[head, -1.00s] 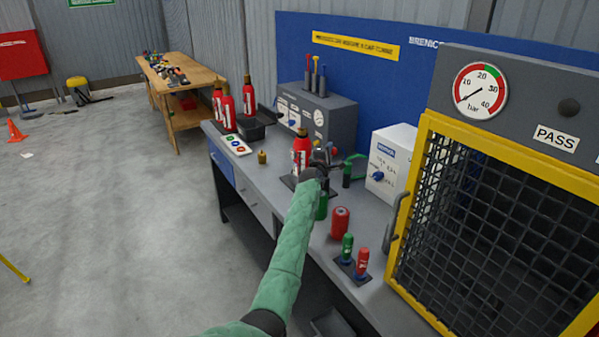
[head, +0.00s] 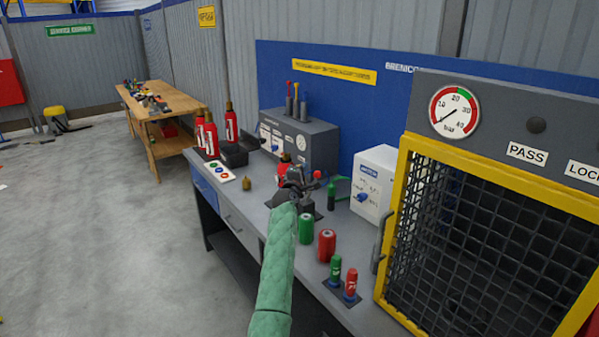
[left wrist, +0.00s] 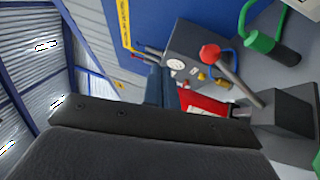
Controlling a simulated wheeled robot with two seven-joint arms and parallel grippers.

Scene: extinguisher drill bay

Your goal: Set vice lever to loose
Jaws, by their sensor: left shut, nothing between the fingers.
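The vice (head: 307,207) stands on the grey bench, partly hidden behind my left gripper in the head view. Its lever (left wrist: 233,75) shows in the left wrist view as a grey rod with a red knob, rising at a slant from a dark grey block (left wrist: 288,112). The red knob (head: 317,175) also shows in the head view, just right of the gripper. A red extinguisher (left wrist: 203,104) is at the vice, mostly hidden by my gripper in the head view. My left gripper (head: 296,180) is shut and empty, close to the lever. My right gripper is not in view.
Green (head: 306,229) and red (head: 327,245) cylinders stand on the bench nearer me. A white box (head: 374,187) and a yellow-framed mesh cage (head: 392,235) are at the right. Extinguishers, a black tray (head: 234,156) and a grey gauge box (head: 312,150) stand farther back.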

